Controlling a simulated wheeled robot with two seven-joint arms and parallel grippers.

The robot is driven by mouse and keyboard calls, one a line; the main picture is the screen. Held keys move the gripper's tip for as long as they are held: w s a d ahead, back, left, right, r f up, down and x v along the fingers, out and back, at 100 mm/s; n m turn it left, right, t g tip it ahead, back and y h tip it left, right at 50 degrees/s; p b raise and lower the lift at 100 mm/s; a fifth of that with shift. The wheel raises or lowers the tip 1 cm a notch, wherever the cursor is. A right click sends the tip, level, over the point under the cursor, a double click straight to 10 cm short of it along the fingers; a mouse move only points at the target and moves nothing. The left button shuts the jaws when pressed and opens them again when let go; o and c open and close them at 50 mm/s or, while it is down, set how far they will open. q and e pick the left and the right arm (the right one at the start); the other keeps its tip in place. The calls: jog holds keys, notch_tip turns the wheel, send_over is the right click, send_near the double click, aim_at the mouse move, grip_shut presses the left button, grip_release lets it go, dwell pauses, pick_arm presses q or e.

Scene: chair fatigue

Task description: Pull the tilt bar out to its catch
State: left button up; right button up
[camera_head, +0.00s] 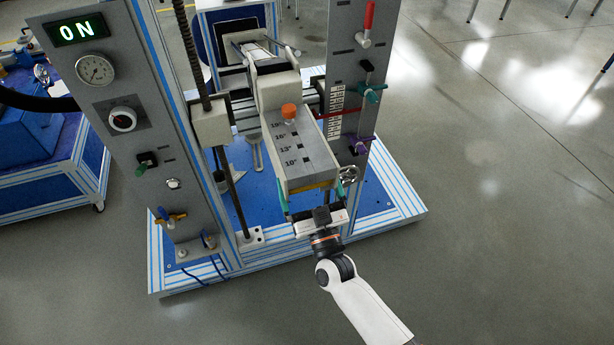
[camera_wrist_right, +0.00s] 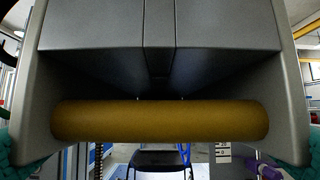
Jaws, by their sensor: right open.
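The tilt bar (camera_wrist_right: 160,120) is a yellow-brown round bar spanning the open end of a grey housing in the right wrist view. In the head view only a thin yellow strip of it (camera_head: 316,188) shows under the housing's near end. The grey housing (camera_head: 310,160) carries angle marks from 10° to 19° and an orange knob (camera_head: 289,111) by the top mark. My right gripper (camera_head: 311,199) is open at the housing's near end. Its teal fingers show at both lower edges of the wrist view, apart from the bar. My left gripper is not in view.
Grey uprights stand on both sides: the left panel (camera_head: 125,110) has a lit ON display and gauge, the right column (camera_head: 350,60) has coloured handles. A blue base (camera_head: 385,205) lies below. The floor at right (camera_head: 500,220) is clear.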

jog(key=shift+w+a+r, duration=0.15)
jog(key=shift+w+r, duration=0.05)
jog(key=shift+w, duration=0.25)
jog(key=c, duration=1.1)
jog(key=shift+s, duration=0.4)
jog(key=s+d+p, duration=0.1)
jog(key=s, duration=0.3)
jog(key=s+d+p, duration=0.2)
jog(key=s, duration=0.3)
jog(key=s+d+p, duration=0.1)
jog(key=s+p, duration=0.1)
jog(key=s, duration=0.2)
jog(key=shift+s+d+f, duration=0.2)
jog(key=shift+s+d, duration=0.1)
jog(key=shift+s, duration=0.1)
